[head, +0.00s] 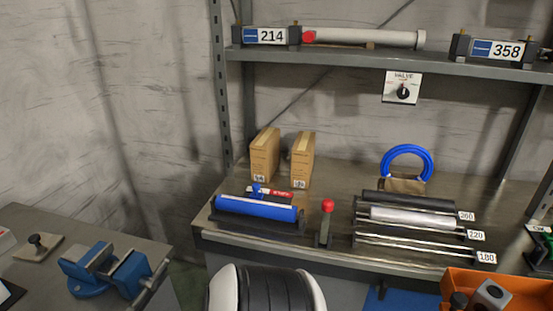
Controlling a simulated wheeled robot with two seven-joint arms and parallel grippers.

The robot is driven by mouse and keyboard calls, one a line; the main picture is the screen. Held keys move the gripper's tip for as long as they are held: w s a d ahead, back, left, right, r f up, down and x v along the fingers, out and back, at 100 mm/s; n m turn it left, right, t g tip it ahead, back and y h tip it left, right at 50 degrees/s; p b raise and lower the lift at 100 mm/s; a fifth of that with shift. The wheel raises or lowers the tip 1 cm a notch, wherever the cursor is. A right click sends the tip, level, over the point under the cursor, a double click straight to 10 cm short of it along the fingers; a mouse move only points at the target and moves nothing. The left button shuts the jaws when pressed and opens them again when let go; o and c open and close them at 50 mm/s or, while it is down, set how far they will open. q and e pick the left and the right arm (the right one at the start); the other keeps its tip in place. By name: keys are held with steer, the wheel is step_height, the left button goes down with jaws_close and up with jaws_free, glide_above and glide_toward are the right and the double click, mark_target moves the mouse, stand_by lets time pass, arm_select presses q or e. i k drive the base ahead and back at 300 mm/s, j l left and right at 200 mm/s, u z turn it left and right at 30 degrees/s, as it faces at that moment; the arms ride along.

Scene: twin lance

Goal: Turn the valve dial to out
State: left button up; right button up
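The valve dial (403,91) is a round black knob on a white square plate headed "VALVE" (403,77). The plate hangs below the front edge of the upper shelf, right of centre in the head view. The small markings around the knob are too small to read, and I cannot tell which one the knob points at. Nothing touches the dial. Neither of my grippers shows in this view.
The upper shelf (350,60) carries a pale tube (365,37) between signs 214 and 358. Below stand two cardboard boxes (264,155), a blue hose coil (406,150), a blue roller (256,209), a red-knobbed lever (327,207) and racked rods. A blue vise (104,268) sits left.

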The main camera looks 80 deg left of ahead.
mark_target(403, 92)
steer(key=u, duration=1.9)
